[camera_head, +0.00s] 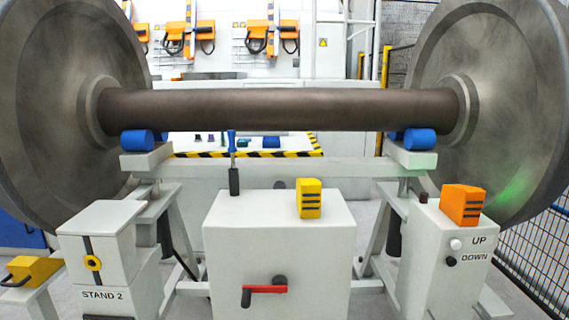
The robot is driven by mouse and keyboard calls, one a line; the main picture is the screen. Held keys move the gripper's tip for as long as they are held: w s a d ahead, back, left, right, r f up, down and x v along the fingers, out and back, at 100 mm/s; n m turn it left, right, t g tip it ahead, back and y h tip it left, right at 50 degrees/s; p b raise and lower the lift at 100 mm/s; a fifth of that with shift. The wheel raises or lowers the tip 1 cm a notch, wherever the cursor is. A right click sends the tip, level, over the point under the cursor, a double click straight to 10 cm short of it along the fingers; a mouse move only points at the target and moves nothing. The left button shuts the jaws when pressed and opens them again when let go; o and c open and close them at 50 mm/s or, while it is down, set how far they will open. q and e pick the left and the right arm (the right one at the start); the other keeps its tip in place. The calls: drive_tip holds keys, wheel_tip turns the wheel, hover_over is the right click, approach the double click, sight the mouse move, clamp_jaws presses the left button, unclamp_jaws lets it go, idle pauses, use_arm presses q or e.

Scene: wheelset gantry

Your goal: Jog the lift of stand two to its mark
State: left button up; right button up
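The stand (185,225) carries a "STAND 2" label on its left box (100,222). The right box (430,285) bears a white button (456,244) beside "UP" and a black button (451,261) beside "DOWN". A brown axle (290,109) with two large wheels spans the stand above blue rollers (138,139) on white supports; exact contact is unclear. Neither of my grippers is in view.
A central white cabinet (230,260) has a red crank handle (264,289), a yellow block (309,198) and an upright blue-handled tool (232,165). An orange block (462,204) sits on the right box. Another yellow block (30,270) lies at far left. Mesh fence (530,258) stands right.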

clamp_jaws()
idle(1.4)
